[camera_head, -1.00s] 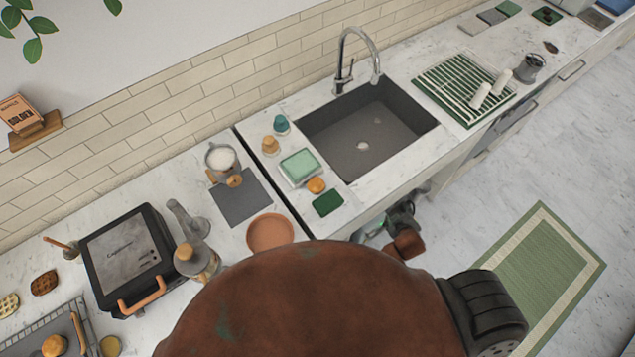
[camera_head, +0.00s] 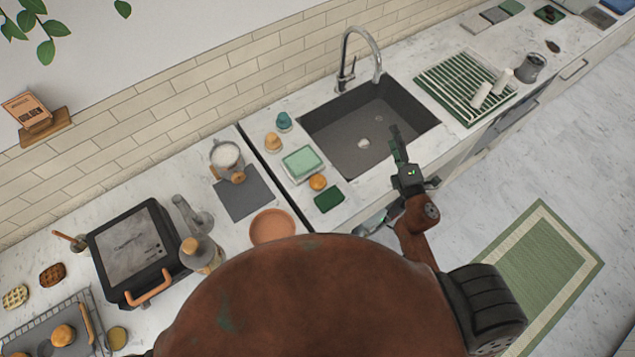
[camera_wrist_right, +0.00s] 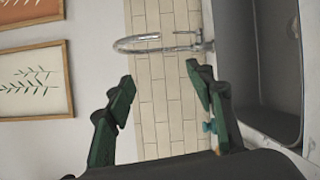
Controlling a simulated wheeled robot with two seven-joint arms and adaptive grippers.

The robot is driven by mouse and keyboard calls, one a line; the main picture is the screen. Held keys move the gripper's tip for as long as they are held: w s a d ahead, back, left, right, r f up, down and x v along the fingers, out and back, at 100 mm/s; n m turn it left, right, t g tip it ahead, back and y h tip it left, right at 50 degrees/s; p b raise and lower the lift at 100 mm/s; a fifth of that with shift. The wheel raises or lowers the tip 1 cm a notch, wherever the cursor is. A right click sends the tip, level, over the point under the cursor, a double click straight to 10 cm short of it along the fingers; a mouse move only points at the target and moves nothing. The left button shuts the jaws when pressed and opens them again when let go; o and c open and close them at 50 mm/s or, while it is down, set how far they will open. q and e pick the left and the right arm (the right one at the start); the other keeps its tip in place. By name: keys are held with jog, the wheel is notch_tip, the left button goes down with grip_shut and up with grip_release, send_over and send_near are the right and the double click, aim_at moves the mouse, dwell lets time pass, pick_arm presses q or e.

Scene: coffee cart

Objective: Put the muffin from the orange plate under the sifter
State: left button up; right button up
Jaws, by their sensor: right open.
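The orange plate (camera_head: 272,227) lies on the counter, partly hidden by my own body; its visible part is bare. A metal cup with white contents and a wooden handle (camera_head: 226,157), likely the sifter, stands at the back corner of a grey mat (camera_head: 245,198). My right gripper (camera_head: 397,142) is raised in front of the sink, away from these things. In the wrist view its fingers (camera_wrist_right: 160,76) are apart with nothing between them.
The sink (camera_head: 345,135) and tall faucet (camera_head: 350,55) are behind my right gripper. A drying rack (camera_head: 440,85) is to the right. A black press (camera_head: 135,250) and a bottle (camera_head: 201,255) stand left of the plate. A tray with a round bun (camera_head: 63,335) is far left.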

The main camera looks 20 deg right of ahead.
jog(key=w+a+f+n+y, duration=0.1)
jog(key=w+a+n+y, duration=0.1)
jog(key=a+n+y, duration=0.65)
jog(key=n+g+y, duration=0.4)
jog(key=n+g, duration=0.5)
jog(key=n, duration=0.5)
send_near(325, 183)
jog(key=x, duration=0.4)
jog(key=shift+a+r, duration=0.15)
jog(key=shift+r, duration=0.05)
jog(key=p+x, duration=0.1)
jog(key=x, duration=0.2)
jog(key=p+x, duration=0.1)
jog(key=x, duration=0.3)
jog(key=shift+f, duration=0.25)
jog(key=shift+w+a+f+n, duration=0.1)
jog(key=shift+a+f+n, duration=0.05)
jog(key=shift+n, duration=0.1)
jog(key=shift+c, duration=0.2)
jog(key=c, duration=1)
